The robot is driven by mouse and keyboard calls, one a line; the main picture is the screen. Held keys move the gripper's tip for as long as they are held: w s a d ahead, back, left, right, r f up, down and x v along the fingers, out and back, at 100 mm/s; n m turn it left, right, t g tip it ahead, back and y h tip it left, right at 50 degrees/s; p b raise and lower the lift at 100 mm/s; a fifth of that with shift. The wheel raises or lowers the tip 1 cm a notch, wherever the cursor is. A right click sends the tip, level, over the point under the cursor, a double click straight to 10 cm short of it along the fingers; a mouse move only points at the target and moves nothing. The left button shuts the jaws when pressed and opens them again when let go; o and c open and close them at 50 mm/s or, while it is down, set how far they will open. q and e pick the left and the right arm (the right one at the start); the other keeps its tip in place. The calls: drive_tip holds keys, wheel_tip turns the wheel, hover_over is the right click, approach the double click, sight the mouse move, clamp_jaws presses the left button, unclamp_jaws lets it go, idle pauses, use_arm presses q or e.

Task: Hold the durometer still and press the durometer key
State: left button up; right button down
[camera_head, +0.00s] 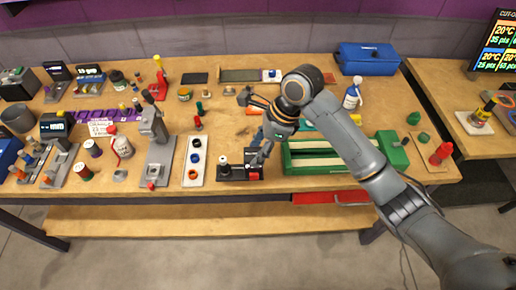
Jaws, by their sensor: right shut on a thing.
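A low dark device (236,178) with a red key (254,177) on its front right and a small post with a pale top (224,169) on its left stands near the table's front edge; I take it to be the durometer. My right gripper (258,158) reaches down over the device's right part, just behind the red key. It is shut on a part there, which the fingers mostly hide. I cannot tell whether the red key is touched. My left gripper is not in view.
A grey stand (158,160) and a white plate with coloured rings (194,162) stand left of the device. A green slotted fixture (315,168) stands close on its right. A blue case (367,59) lies at the back. A red drawer (330,198) shows under the table edge.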

drive_tip(key=w+f, duration=0.5)
drive_tip(key=w, duration=0.1)
drive_tip(key=shift+w+d+f+b, duration=0.15)
drive_tip(key=shift+w+f+b, duration=0.15)
drive_tip(key=shift+f+b, duration=0.15)
idle(1.3)
drive_tip(key=shift+f, duration=0.15)
idle(0.7)
drive_tip(key=shift+s+f, duration=0.1)
drive_tip(key=shift+f, duration=0.05)
idle(1.1)
